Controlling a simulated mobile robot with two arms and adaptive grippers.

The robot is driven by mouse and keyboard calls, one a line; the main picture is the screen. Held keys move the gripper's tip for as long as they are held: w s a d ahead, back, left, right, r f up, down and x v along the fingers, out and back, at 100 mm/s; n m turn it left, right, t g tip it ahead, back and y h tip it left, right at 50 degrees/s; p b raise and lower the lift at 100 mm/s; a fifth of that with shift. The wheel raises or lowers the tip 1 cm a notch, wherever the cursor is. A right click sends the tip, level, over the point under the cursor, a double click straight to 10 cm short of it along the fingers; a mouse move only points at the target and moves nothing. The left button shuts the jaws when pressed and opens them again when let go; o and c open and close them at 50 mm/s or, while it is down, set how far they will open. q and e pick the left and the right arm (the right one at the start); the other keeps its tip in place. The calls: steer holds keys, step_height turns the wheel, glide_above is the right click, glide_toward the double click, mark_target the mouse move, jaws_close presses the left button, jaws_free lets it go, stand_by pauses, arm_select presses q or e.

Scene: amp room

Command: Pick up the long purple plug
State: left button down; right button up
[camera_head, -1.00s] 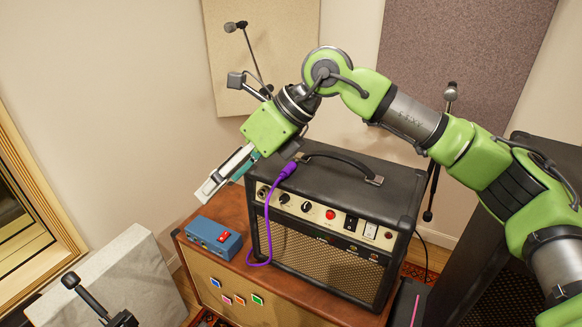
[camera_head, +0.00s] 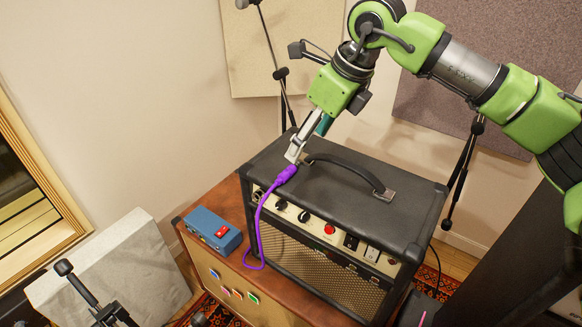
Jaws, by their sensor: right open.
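The long purple plug (camera_head: 286,174) lies at the top front edge of the black amplifier (camera_head: 355,170), near its left end. Its purple cable hangs down the amp's front and runs to the wooden cabinet top by the blue box. My right gripper (camera_head: 293,156) points down just behind and above the plug, close to it. It is open; whether a finger touches the plug I cannot tell. My left gripper is not in view.
The amp's black carry handle (camera_head: 350,172) arches up right of the gripper. A blue box (camera_head: 213,231) with a red switch sits left of the amp on the wooden cabinet (camera_head: 236,204). Microphone stands rise behind the amp. A dark speaker stands at right.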

mark_target(290, 171)
steer(key=p+x, duration=0.1)
steer(key=x, duration=0.3)
steer(key=shift+a+f, duration=0.15)
steer(key=shift+a, duration=0.05)
steer(key=shift+w+f, duration=0.15)
steer(key=shift+f, duration=0.3)
steer(key=p+x, duration=0.1)
steer(key=x, duration=0.1)
steer(key=p+x, duration=0.2)
steer(key=shift+a, duration=0.25)
steer(key=shift+f, duration=0.45)
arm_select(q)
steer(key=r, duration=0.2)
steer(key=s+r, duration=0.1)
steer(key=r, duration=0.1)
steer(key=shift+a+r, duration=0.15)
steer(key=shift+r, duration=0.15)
arm_select(e)
steer(key=c, duration=0.9)
